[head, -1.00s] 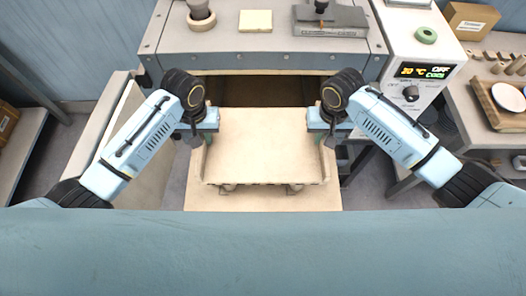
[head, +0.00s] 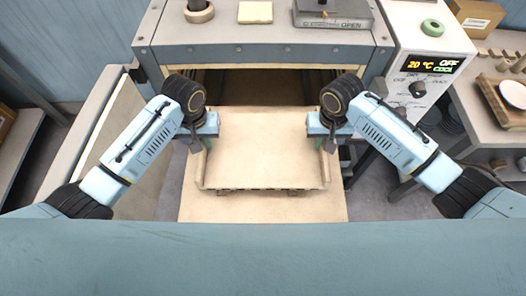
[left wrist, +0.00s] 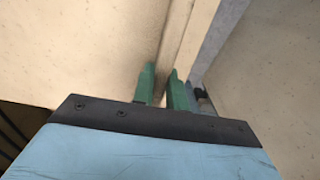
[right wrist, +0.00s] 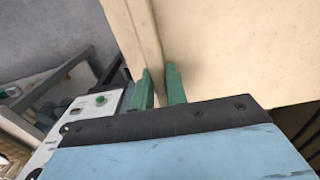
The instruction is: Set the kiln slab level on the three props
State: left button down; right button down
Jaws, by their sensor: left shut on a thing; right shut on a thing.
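The cream kiln slab (head: 262,150), a flat plate with raised side rims, is in front of the kiln mouth and looks about level. My left gripper (head: 208,141) is shut on its left rim; the left wrist view shows the green fingers (left wrist: 163,85) on either side of that rim. My right gripper (head: 325,142) is shut on the right rim, with the fingers (right wrist: 159,85) around it in the right wrist view. A wider cream surface (head: 262,209) lies below. Small dark pieces show under the slab's front edge; I cannot tell whether these are the props. Any others are hidden.
The kiln (head: 262,52) stands behind the slab with its mouth open and dark. Its control box (head: 430,55) is at the right, reading OFF. A pale panel (head: 115,150) stands at the left. A side table (head: 480,110) holds a dish and small parts.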

pick_arm(q)
jog(key=c, duration=1.8)
grip_release()
jog(key=shift+f, duration=0.25)
jog(key=shift+c, duration=0.2)
pick_arm(e)
jog(key=c, duration=1.8)
grip_release()
jog(key=shift+f, duration=0.25)
jog(key=shift+c, duration=0.2)
pick_arm(q)
jog(key=o, duration=0.4)
jog(key=shift+r, duration=0.1)
pick_arm(e)
jog(key=o, duration=0.4)
jog(key=shift+r, duration=0.1)
pick_arm(q)
jog(key=shift+o, duration=0.2)
pick_arm(e)
jog(key=shift+o, duration=0.2)
jog(key=shift+r, duration=0.1)
pick_arm(q)
notch_tip(320, 180, up, 12)
pick_arm(e)
notch_tip(320, 180, up, 12)
